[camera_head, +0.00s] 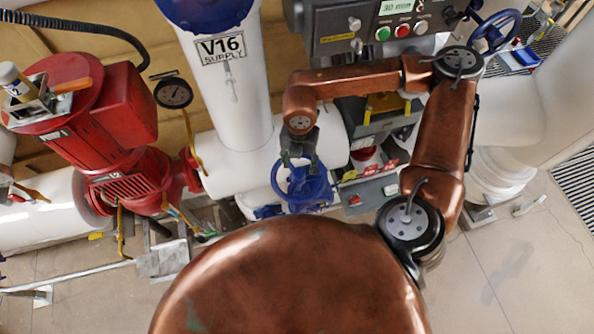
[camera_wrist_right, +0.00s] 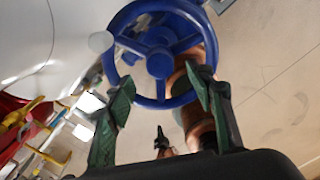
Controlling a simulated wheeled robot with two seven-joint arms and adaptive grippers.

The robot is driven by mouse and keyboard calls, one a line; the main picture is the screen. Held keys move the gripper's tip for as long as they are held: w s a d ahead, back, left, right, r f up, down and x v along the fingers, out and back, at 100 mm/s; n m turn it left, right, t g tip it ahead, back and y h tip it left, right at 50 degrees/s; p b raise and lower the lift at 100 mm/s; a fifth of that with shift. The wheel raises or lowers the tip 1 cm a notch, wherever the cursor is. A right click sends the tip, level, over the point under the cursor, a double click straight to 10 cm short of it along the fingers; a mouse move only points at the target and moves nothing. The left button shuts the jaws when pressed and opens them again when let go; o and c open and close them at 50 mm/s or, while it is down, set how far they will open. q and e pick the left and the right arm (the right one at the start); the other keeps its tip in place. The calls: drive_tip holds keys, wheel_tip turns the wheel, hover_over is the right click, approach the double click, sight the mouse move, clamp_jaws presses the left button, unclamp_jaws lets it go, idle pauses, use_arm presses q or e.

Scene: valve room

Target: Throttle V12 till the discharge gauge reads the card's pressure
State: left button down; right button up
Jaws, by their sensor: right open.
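A blue handwheel (camera_head: 303,186) sits on the white pipework below my right gripper (camera_head: 298,158). In the right wrist view the blue handwheel (camera_wrist_right: 160,55) shows its rim, spokes and hub just beyond my right gripper (camera_wrist_right: 163,92). The two green-black fingers are apart, with the lower rim between and beyond their tips. I cannot tell whether they touch it. No V12 label is legible. A round dial gauge (camera_head: 173,93) stands left of the white pipe; its reading is too small to tell. My left gripper is not in view.
A white pipe carries a V16 SUPPLY plate (camera_head: 221,47). A red pump (camera_head: 120,120) stands at the left. A grey control box (camera_head: 380,30) with a display and buttons is at the top. Another blue handwheel (camera_head: 496,32) is at upper right. Bare floor lies at lower right.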

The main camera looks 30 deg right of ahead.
drive_tip(key=shift+f+n+b, duration=0.2)
drive_tip(key=shift+n+b, duration=0.45)
drive_tip(key=shift+n, duration=0.35)
drive_tip(key=n+b, duration=0.2)
drive_tip(key=n, duration=0.2)
drive_tip(key=shift+r+n+b, duration=0.15)
drive_tip(key=shift+n+b, duration=0.15)
drive_tip(key=shift+n, duration=0.7)
drive_tip(key=n+b, duration=0.2)
drive_tip(key=n, duration=0.3)
drive_tip(key=shift+b, duration=0.35)
drive_tip(key=shift+n+b, duration=0.5)
drive_tip(key=shift+n, duration=1)
